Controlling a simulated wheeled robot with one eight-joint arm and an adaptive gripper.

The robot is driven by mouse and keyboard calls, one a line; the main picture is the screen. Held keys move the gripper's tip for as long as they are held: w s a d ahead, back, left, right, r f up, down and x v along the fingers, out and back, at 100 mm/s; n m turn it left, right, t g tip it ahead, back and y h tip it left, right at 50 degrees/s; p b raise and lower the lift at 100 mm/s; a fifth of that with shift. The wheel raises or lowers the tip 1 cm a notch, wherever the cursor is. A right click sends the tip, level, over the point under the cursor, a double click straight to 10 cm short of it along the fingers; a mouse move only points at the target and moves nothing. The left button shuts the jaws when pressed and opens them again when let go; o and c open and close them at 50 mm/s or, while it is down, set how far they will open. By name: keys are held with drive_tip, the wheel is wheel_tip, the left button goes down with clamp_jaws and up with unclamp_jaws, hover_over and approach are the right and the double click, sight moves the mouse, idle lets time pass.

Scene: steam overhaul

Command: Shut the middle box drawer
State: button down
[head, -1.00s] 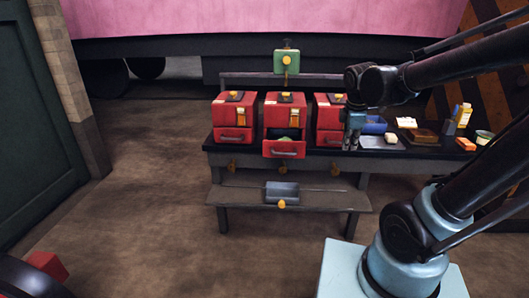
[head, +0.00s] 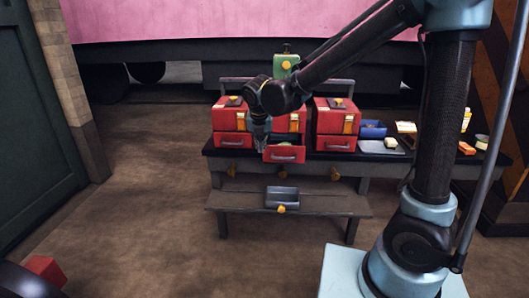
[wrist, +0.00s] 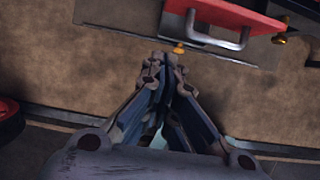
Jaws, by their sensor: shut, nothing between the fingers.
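Three red boxes with drawers stand in a row on the dark bench. The middle box (head: 296,123) has its drawer (head: 284,154) pulled out, with something green inside. The drawer has a grey handle, which also shows at the upper right of the wrist view (wrist: 222,39). My gripper (head: 259,146) is shut and empty, at the left side of the middle drawer in the head view. In the wrist view its fingertips (wrist: 166,62) are together, below and left of the handle and apart from it. My arm hides part of the middle box.
The left box (head: 232,120) and right box (head: 336,122) have their drawers in. A blue bin (head: 373,129) and several small items lie to the right on the bench.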

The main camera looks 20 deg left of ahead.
drive_tip(key=w+a+f, duration=0.1)
drive_tip(key=w+f, duration=0.6)
drive_tip(key=f, duration=0.1)
drive_tip(key=shift+w+a+f, duration=0.2)
drive_tip(key=shift+a+f, duration=0.15)
drive_tip(key=shift+f, duration=0.05)
idle(0.3)
drive_tip(key=w+a, duration=0.3)
drive_tip(key=w, duration=0.9)
drive_tip(key=shift+w, duration=0.35)
